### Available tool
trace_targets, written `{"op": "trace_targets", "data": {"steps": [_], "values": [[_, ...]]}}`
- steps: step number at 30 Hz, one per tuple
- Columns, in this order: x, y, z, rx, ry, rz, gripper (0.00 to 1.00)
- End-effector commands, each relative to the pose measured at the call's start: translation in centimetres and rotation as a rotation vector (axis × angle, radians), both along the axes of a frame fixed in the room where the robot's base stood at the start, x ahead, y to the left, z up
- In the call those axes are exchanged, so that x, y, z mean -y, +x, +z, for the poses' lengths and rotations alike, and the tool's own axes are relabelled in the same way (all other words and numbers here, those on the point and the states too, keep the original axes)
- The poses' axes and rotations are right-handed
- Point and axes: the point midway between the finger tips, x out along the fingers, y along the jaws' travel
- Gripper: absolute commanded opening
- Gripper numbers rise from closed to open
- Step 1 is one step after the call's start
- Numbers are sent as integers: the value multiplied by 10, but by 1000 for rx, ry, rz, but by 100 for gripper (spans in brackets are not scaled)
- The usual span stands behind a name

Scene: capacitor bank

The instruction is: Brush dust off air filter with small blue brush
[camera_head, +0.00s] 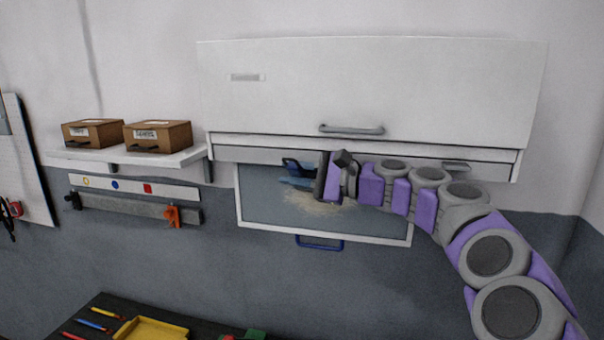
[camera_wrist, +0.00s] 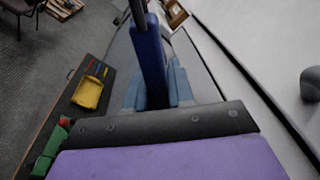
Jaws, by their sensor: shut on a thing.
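The air filter (camera_head: 262,208) is a grey-blue panel in a white frame, hanging below the white cabinet, with a blue handle (camera_head: 320,245) at its lower edge. A tan dust patch (camera_head: 312,204) lies across its upper middle. My gripper (camera_head: 320,180) is in front of the filter's upper part, shut on the small blue brush (camera_head: 291,165). The brush's dark blue body (camera_wrist: 150,62) and lighter blue parts beside it show in the wrist view. My gripper hides part of the panel and the brush's grip. Whether the bristles touch the panel, I cannot tell.
The white cabinet (camera_head: 370,85) with a grey handle juts out just above my arm. Two cardboard boxes (camera_head: 158,136) stand on a shelf at left. A dark table (camera_head: 95,312) below holds a yellow tray (camera_head: 150,330) and coloured tools. Space below the filter is clear.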

Motion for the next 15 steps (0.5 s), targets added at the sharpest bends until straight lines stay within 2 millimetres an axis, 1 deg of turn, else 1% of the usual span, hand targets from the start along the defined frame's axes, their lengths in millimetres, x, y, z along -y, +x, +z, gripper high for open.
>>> {"op": "trace_targets", "data": {"steps": [8, 15], "values": [[0, 0, 0, 1, 1, -2, 0], [-13, 3, 1, 2, 0, -2, 0]]}}
